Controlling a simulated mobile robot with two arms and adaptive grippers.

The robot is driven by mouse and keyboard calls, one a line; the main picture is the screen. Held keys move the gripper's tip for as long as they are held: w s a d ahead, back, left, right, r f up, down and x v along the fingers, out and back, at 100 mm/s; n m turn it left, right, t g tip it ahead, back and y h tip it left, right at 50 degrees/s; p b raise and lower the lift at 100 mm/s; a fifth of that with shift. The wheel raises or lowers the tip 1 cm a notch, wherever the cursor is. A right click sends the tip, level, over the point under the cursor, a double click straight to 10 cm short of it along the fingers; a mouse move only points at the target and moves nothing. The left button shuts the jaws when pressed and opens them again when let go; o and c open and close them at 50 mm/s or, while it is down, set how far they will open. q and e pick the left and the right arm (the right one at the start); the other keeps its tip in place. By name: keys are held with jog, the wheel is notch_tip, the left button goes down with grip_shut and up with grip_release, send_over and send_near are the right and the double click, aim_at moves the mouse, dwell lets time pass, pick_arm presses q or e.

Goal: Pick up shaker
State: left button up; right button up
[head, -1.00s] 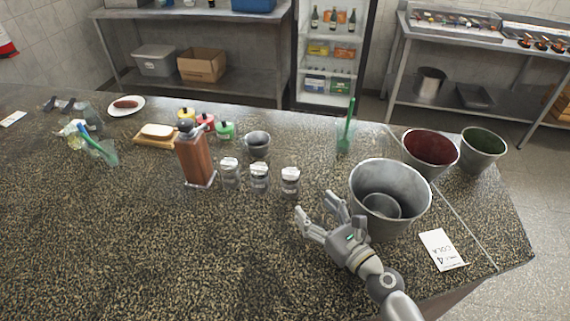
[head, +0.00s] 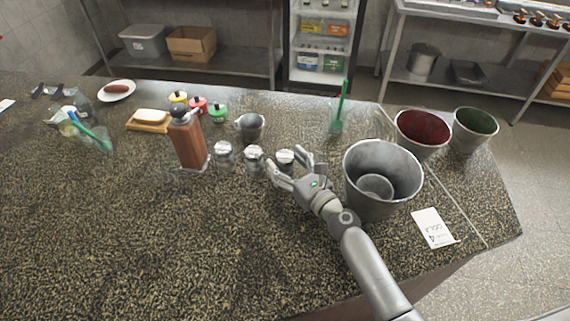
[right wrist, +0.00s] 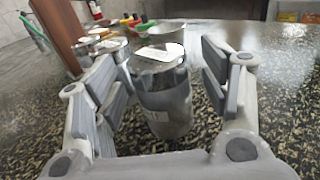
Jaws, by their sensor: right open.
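Three small glass shakers with metal tops stand in a row on the speckled counter: the left shaker (head: 223,152), the middle shaker (head: 254,157) and the right shaker (head: 285,157). My right gripper (head: 290,168) is open around or just in front of the right shaker, which it partly hides in the head view. In the right wrist view that shaker (right wrist: 161,95) stands upright between the two spread fingers, with gaps on both sides. The other shakers show behind it at the left. My left gripper is not in view.
A tall wooden mill (head: 188,140) stands left of the shakers, and a small metal pitcher (head: 251,127) behind them. A large metal bucket (head: 401,165) is close right of my right gripper. The front left counter (head: 110,240) is clear.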

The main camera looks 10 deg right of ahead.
jog(key=shift+w+a, duration=0.3)
jog(key=shift+w, duration=0.3)
jog(key=c, duration=1)
jog(key=shift+d, duration=0.1)
